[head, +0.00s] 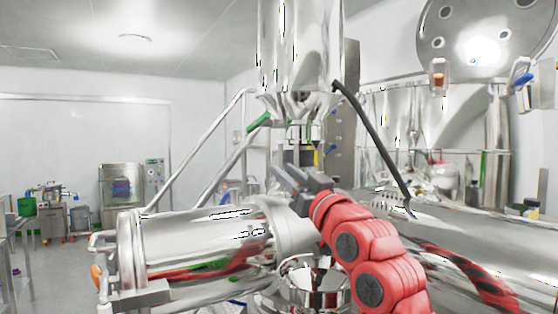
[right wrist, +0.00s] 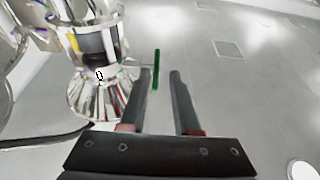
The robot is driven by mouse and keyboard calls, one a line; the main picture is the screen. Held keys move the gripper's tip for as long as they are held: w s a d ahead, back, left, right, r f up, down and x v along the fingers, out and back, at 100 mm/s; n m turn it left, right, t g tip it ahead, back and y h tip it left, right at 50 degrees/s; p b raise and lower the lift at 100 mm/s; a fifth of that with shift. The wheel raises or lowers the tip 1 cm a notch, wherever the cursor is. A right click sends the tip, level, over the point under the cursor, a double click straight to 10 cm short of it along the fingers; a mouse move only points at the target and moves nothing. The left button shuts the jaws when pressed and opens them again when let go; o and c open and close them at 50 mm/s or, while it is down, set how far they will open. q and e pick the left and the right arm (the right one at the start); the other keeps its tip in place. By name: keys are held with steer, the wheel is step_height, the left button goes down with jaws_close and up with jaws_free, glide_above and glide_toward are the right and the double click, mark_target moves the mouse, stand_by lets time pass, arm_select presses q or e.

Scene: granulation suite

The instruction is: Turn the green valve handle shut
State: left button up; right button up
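The green valve handle (head: 259,122) sticks out to the left, slanting down, below the tall shiny steel vessel. My right gripper (head: 284,174), on a red arm, is below and slightly right of the handle in the head view. In the right wrist view its two dark fingers (right wrist: 162,76) are apart with nothing held. There the green handle (right wrist: 156,66) shows as a narrow bar in line with the gap, nearer the left finger and mostly beyond the tips. I cannot tell the exact distance. My left gripper is not in view.
The steel vessel (head: 292,50) hangs above the gripper. A large horizontal steel cylinder (head: 195,235) lies at lower left, another (head: 480,245) at lower right. A dark hose (head: 372,128) runs down on the right. Steel pipes (head: 200,150) slant on the left. Open floor shows at far left.

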mark_target(264, 126)
steer(key=o, duration=0.5)
steer(key=shift+g+h, duration=0.3)
steer(key=shift+g, duration=0.5)
steer(key=r+p, duration=0.2)
steer(key=r, duration=0.1)
steer(key=r+p, duration=0.1)
steer(key=r, duration=0.1)
steer(key=shift+s+d, duration=0.4)
steer(key=shift+c, duration=0.2)
steer(key=shift+o, duration=0.2)
steer(key=s+d+r+g+h+p, duration=0.1)
steer(key=s+d+r+h+p, duration=0.1)
steer(key=s+d+r+p, duration=0.1)
steer(key=shift+d+r+g+p, duration=0.3)
steer(key=shift+d+r+p, duration=0.25)
steer(key=shift+r, duration=0.25)
steer(key=p+x, duration=0.9)
steer(key=x, duration=0.7)
steer(key=shift+a+f, duration=0.1)
steer(key=shift+w+a+f, duration=0.15)
steer(key=shift+w+a, duration=0.2)
steer(key=shift+w, duration=0.15)
